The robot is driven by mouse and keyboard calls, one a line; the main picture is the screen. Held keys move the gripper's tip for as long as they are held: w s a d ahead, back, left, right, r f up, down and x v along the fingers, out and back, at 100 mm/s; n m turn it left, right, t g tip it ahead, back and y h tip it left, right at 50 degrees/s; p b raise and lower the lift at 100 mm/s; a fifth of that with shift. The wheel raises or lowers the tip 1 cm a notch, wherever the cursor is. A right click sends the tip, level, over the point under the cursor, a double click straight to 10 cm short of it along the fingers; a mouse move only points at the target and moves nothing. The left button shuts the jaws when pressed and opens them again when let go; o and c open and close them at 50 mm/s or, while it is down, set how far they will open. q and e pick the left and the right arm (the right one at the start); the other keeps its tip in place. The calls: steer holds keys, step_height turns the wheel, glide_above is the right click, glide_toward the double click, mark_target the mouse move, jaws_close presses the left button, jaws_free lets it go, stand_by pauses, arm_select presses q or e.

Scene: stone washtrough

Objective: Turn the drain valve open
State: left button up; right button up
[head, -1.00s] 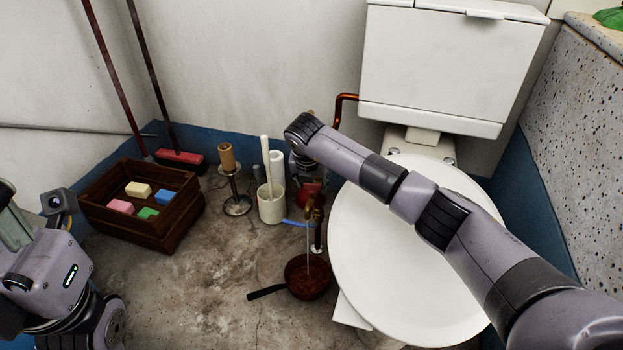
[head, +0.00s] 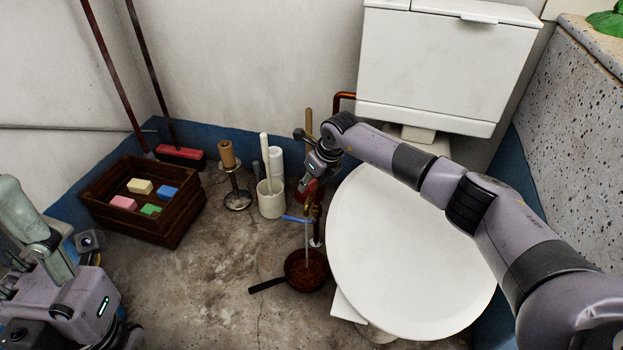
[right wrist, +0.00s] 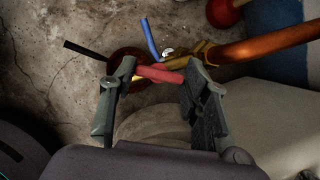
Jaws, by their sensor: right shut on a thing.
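A brass valve fitting on a copper pipe (right wrist: 265,44) stands beside the toilet. It carries a red lever (right wrist: 162,74) and a blue lever (head: 296,219), which also shows in the right wrist view (right wrist: 151,38). My right gripper (head: 311,187) is shut on the red lever, which lies between its fingers in the right wrist view (right wrist: 157,80). A thin pale stream shows below the fitting, above a brown pan (head: 306,277) on the floor. The gripper partly hides the fitting in the head view. My left gripper (head: 28,218) is at the left edge, away from the valve; its jaw opening is unclear.
The white toilet (head: 405,250) stands close right of the valve. A white cup (head: 270,204), a candlestick (head: 235,190) and a plunger handle (head: 308,122) are close by. A wooden crate (head: 165,230) with soaps stands left.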

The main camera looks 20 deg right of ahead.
steer(key=shift+w+n+g+y+b, duration=0.1)
steer(key=shift+n+g+y+b, duration=0.45)
steer(key=shift+n, duration=1.45)
steer(key=o, duration=1.2)
steer(key=shift+c, duration=0.2)
steer(key=shift+d, duration=0.1)
steer(key=v, duration=1.2)
